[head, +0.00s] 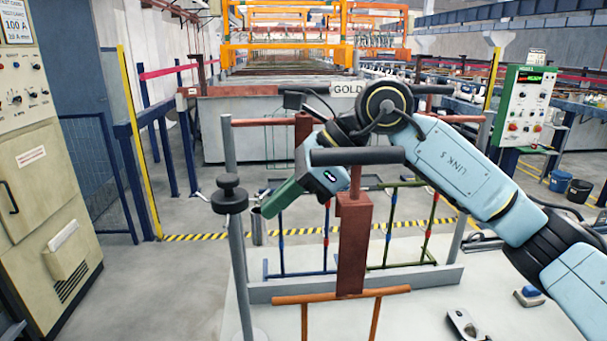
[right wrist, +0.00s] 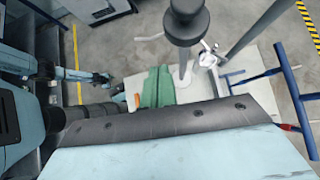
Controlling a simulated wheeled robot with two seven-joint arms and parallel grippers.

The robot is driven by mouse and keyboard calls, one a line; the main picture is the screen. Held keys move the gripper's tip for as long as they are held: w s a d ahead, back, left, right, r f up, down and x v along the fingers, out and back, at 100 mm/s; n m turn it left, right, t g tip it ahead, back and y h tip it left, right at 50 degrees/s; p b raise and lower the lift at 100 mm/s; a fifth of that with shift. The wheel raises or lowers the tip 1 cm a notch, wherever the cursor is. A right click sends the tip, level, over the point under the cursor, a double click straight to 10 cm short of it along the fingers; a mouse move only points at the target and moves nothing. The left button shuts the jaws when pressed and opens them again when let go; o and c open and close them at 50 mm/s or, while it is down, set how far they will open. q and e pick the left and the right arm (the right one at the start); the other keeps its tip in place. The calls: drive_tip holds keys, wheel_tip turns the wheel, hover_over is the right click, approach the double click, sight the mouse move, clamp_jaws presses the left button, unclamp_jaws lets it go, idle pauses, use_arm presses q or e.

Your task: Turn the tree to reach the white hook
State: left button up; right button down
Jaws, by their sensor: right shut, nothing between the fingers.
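A rack with a red-brown spine (head: 353,235), a black bar on top and an orange crossbar (head: 340,296) below stands in front. It looks like the tree, but I cannot be sure. Behind it a blue rack (head: 281,235) and a green rack (head: 391,232) hang on a grey stand (head: 455,275). My right gripper (head: 270,209), with green fingers, is shut and empty between the black-knobbed post (head: 229,190) and the spine; its green part also shows in the right wrist view (right wrist: 155,88). A small white piece (right wrist: 208,54) sits by the post there; I cannot tell whether it is the white hook.
A beige control cabinet (head: 40,185) stands at the left and a green-edged panel (head: 522,105) at the right. A tank with a GOLD sign (head: 347,88) is behind. A small metal piece (head: 463,325) lies at the front right of the pale table (head: 425,300).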

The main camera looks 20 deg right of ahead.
sight(228, 199)
use_arm(q)
drive_tip(key=shift+r+p, duration=0.4)
drive_tip(key=shift+r, duration=0.05)
use_arm(e)
drive_tip(key=a, duration=0.1)
drive_tip(key=a+f, duration=0.1)
drive_tip(key=a, duration=0.1)
drive_tip(key=w+a, duration=0.1)
drive_tip(key=shift+a+f, duration=0.15)
drive_tip(key=shift+a, duration=0.05)
